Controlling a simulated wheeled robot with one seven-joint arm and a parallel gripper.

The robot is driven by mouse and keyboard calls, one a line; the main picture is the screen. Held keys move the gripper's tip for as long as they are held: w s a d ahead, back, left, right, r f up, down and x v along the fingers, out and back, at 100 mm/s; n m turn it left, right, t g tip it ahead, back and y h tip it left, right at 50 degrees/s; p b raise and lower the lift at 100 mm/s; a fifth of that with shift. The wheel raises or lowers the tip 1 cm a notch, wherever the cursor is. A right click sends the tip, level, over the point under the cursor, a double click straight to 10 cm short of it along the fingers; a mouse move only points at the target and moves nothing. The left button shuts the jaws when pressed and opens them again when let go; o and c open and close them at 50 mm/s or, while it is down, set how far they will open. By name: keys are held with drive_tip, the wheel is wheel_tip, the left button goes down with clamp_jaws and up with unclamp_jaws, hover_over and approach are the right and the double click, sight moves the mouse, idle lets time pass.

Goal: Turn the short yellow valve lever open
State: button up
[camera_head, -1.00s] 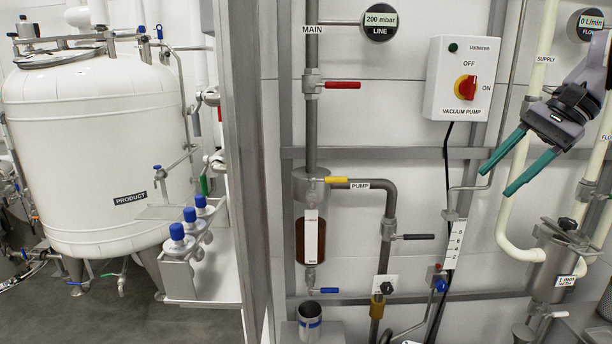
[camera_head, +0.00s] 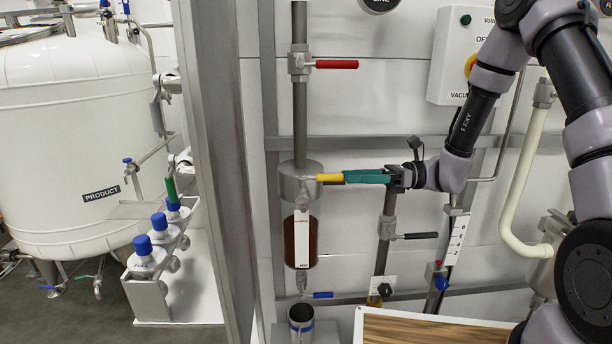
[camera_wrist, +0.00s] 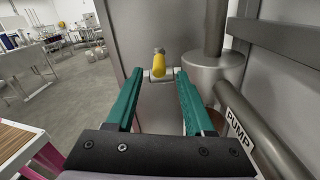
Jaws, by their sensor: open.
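The short yellow valve lever (camera_head: 329,178) sticks out sideways to the right from a valve at the grey cylindrical housing (camera_head: 293,186) on the vertical pipe. In the wrist view the yellow lever (camera_wrist: 158,66) lies between and just beyond the tips of my gripper (camera_wrist: 156,76). The green fingers are spread apart on either side of it, with gaps showing. In the head view my gripper (camera_head: 345,178) reaches in from the right, level with the lever, and its fingers hide the lever's right end. I cannot tell whether a finger touches it.
A red lever (camera_head: 336,64) is above and a blue lever (camera_head: 322,295) below on the same line. A black lever (camera_head: 420,236) is at the right. A steel upright (camera_head: 222,150) stands to the left. A wood-topped surface (camera_head: 430,332) is at the bottom.

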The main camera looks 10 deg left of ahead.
sight(320, 177)
drive_tip(key=x, duration=1)
drive_tip(key=shift+s+a, duration=0.1)
drive_tip(key=shift+a, duration=0.1)
clamp_jaws()
idle(1.1)
